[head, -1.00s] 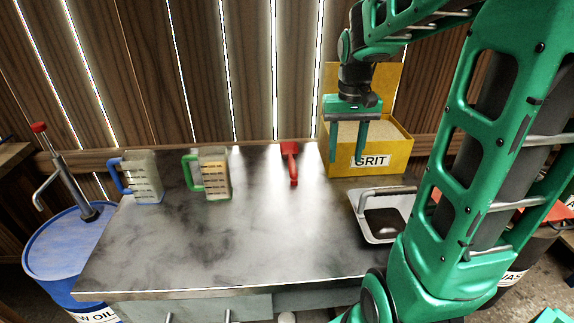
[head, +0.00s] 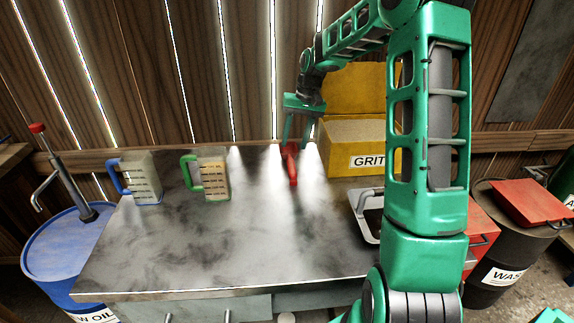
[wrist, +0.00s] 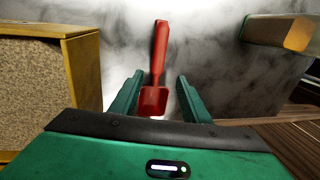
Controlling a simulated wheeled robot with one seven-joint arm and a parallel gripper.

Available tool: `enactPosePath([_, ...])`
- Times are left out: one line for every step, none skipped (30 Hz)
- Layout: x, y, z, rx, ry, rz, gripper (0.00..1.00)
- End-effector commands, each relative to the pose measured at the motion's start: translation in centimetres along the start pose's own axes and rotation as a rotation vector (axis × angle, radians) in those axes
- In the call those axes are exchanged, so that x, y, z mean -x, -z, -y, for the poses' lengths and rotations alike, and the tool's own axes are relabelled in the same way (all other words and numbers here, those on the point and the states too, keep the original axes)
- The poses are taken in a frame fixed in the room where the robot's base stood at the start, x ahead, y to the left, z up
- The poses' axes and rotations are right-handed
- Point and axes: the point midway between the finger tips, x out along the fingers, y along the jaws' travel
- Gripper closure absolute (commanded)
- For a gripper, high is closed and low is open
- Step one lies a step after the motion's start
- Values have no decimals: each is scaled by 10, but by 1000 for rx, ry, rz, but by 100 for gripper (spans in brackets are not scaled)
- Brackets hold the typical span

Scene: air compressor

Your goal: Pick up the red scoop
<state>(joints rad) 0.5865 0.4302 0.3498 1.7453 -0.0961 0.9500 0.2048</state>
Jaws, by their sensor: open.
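The red scoop (head: 292,166) lies on the grey worktop (head: 240,240) near its back edge, left of the yellow grit box. In the wrist view the scoop (wrist: 158,70) points away from me, with its wide end between my fingers and its narrow end farther off. My green gripper (head: 296,144) is open and empty at the far end of the scoop. In the wrist view my gripper's fingers (wrist: 158,98) stand on both sides of the scoop, with gaps. I cannot tell how far above the worktop the fingertips are.
The yellow grit box (head: 340,163) stands close on the right of the scoop. A tray (head: 363,228) sits at the worktop's right edge. A green-handled jug (head: 213,175) and a blue-handled jug (head: 140,180) stand to the left. The wooden wall (head: 240,70) is close behind.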

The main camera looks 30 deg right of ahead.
Motion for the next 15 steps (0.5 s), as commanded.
enactPosePath([-9, -1, 0, 0, 0, 3, 57])
enactPosePath([-13, -1, 0, -1, 0, 3, 57])
enactPosePath([-17, -1, 0, -1, 0, 3, 57])
enactPosePath([-20, 0, 0, -1, -1, 1, 57])
enactPosePath([-22, 0, 0, -1, -1, 0, 57])
enactPosePath([-24, -1, 0, -1, -1, 0, 57])
enactPosePath([-25, -1, 0, -1, -1, 0, 57])
enactPosePath([-27, -1, -1, -1, -1, 1, 57])
enactPosePath([-29, -2, -1, -1, -1, 1, 57])
enactPosePath([-31, -2, -1, -1, -1, 2, 57])
enactPosePath([-34, -3, -1, -1, -1, 2, 57])
enactPosePath([-39, -4, -2, 0, -1, 2, 57])
enactPosePath([-43, -5, -2, 0, -1, 3, 57])
enactPosePath([-48, -7, -3, 0, -1, 4, 57])
enactPosePath([-53, -8, -4, 0, -1, 3, 57])
